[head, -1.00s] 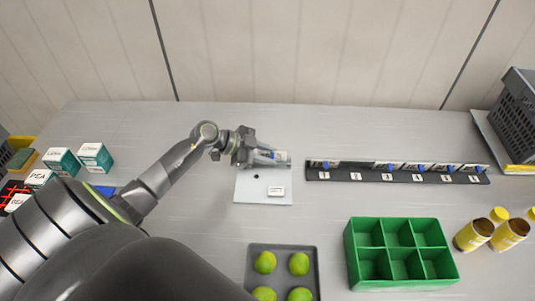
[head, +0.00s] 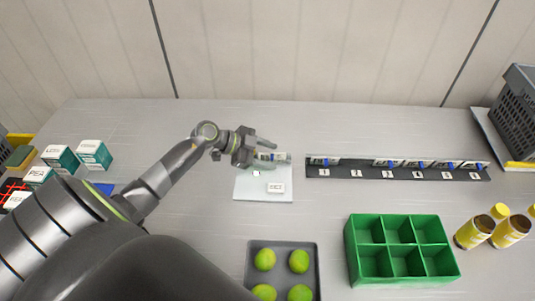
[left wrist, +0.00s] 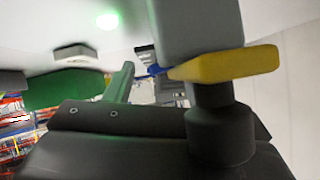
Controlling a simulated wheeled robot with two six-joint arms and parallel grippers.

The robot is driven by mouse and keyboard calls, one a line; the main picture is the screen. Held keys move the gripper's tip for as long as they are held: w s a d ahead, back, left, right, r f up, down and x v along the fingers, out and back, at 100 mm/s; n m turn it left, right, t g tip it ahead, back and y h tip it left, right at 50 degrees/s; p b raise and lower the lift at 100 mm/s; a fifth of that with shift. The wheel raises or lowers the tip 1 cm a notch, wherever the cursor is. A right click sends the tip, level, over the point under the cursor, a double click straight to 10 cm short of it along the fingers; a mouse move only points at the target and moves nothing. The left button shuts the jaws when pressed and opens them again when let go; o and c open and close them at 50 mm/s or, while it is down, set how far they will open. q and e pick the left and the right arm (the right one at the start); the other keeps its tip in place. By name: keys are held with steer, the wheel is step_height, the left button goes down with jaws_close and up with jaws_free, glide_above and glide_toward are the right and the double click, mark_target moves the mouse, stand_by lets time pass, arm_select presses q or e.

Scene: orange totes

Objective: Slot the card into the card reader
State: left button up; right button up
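My left gripper (head: 268,152) is open at the far edge of a pale plate, its fingers spread. A small white and blue card (head: 280,156) stands between or just beyond the fingers; how deep it sits is hidden. The pale plate, apparently the card reader (head: 245,190), has a white label with dark letters and a small bright spot. In the left wrist view a green light (left wrist: 107,20) glows on a pale surface, apparently the reader. My right gripper is not in view.
A black numbered rail (head: 342,175) holds several similar cards, with a gap at position 2. A green divided box (head: 378,284), a grey tray (head: 314,262) of limes, yellow-labelled jars (head: 472,233) and teal-and-white boxes (head: 92,155) stand around. Bare table lies between.

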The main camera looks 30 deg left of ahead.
arm_select(q)
steer(key=shift+f, duration=0.1)
steer(key=shift+s+a+r, duration=0.25)
steer(key=shift+s+a, duration=0.05)
steer(key=shift+a, duration=0.15)
steer(key=b+v, duration=0.1)
steer(key=v, duration=1.5)
steer(key=shift+r, duration=0.25)
steer(key=shift+s, duration=0.1)
